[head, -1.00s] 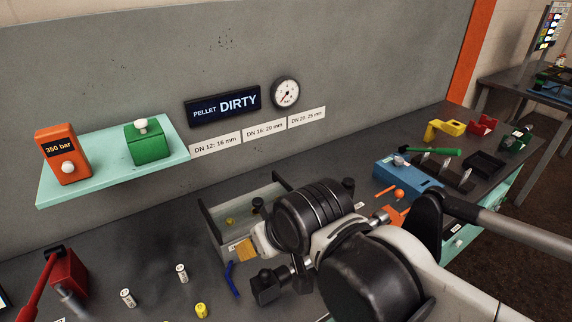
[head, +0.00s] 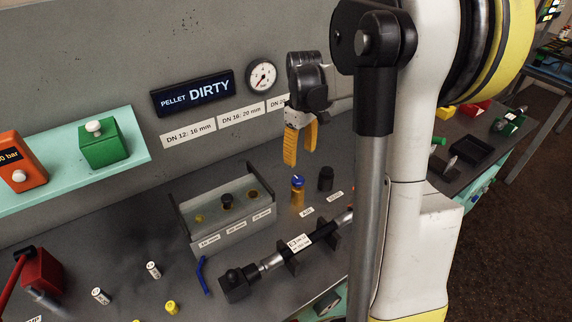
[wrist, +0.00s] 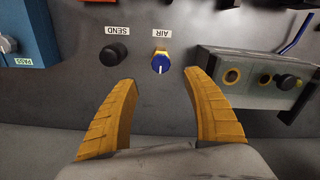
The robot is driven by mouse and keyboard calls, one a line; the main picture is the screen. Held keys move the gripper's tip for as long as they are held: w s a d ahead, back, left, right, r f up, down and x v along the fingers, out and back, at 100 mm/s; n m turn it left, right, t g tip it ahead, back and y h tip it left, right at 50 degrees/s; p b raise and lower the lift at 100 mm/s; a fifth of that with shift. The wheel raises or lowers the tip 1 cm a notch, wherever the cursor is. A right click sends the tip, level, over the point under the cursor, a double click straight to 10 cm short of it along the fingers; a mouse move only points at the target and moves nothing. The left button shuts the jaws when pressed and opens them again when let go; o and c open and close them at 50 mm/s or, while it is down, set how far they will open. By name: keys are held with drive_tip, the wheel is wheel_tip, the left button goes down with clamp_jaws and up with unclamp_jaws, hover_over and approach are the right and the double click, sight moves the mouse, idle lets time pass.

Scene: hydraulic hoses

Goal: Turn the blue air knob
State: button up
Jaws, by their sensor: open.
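The blue air knob (head: 298,181) sits on a yellow-orange post on the bench, just behind a label. In the wrist view the blue knob (wrist: 160,62) has a white pointer line and stands beside the AIR label, ahead of the fingertips. My gripper (head: 299,155) has yellow fingers and hangs above and behind the knob, apart from it. In the wrist view my gripper (wrist: 164,92) is open and empty, its two fingers spread, with the knob lying beyond the gap between their tips.
A black SEND button (wrist: 114,54) stands beside the knob. A grey tray (head: 186,224) with several round holes is to the left in the head view. A hose fitting lies in black holders (head: 287,262) in front. A gauge (head: 262,76) is on the back panel.

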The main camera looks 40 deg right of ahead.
sight(299, 179)
wheel_tip(299, 179, down, 11)
drive_tip(key=b, duration=0.3)
drive_tip(key=shift+r, duration=0.1)
drive_tip(key=c, duration=1.2)
